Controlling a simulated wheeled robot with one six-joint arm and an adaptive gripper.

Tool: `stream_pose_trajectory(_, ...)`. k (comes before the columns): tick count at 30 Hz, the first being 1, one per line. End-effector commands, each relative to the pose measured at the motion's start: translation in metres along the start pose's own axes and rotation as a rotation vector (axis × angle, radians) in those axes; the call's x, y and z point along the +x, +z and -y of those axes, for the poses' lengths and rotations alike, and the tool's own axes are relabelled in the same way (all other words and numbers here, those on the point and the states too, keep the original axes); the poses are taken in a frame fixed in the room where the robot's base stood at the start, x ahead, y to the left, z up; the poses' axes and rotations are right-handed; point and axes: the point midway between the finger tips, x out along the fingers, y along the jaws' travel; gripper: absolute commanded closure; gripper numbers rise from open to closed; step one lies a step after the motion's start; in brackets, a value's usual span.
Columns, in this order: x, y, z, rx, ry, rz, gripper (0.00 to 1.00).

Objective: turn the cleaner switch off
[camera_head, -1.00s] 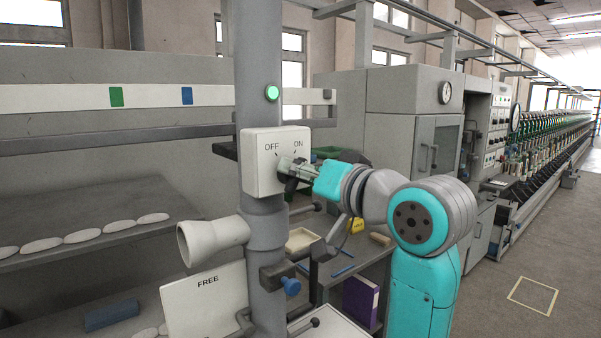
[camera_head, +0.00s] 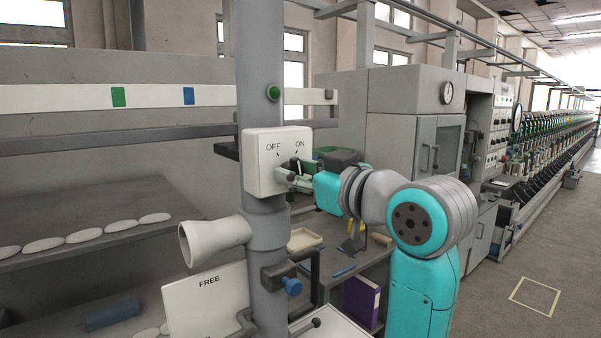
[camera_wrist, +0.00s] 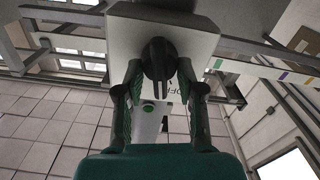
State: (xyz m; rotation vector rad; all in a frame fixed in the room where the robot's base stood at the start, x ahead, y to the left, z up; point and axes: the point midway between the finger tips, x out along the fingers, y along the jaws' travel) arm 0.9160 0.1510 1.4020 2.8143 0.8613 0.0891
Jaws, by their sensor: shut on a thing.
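The cleaner switch is a pale box (camera_head: 264,160) on a grey column, marked OFF at left and ON at right. In the wrist view the box (camera_wrist: 120,38) is at the top, with its dark knob (camera_wrist: 158,62) between the fingers. My gripper (camera_head: 287,178) is at the lower right of the box face. It also shows in the wrist view (camera_wrist: 160,72), shut on the knob. The fingers hide much of the knob in the head view, and I cannot tell clearly which mark it points to. The green lamp (camera_head: 273,92) above the box is dark.
A pale funnel-like cup (camera_head: 212,238) and a FREE sign (camera_head: 205,300) are on the column below the box. A bench (camera_head: 365,268) with small items stands behind my arm. A shelf (camera_head: 90,230) holds several white pieces.

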Motion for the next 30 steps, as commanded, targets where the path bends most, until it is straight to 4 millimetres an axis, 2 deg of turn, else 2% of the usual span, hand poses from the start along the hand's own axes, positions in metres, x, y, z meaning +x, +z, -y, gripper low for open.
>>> stream_pose_trajectory(12,0.0001,0.0003,0.0020,-0.262,0.000,0.000,0.97)
stream_pose_trajectory(30,0.0001,0.0005,0.0025,-0.334,0.000,0.000,0.97)
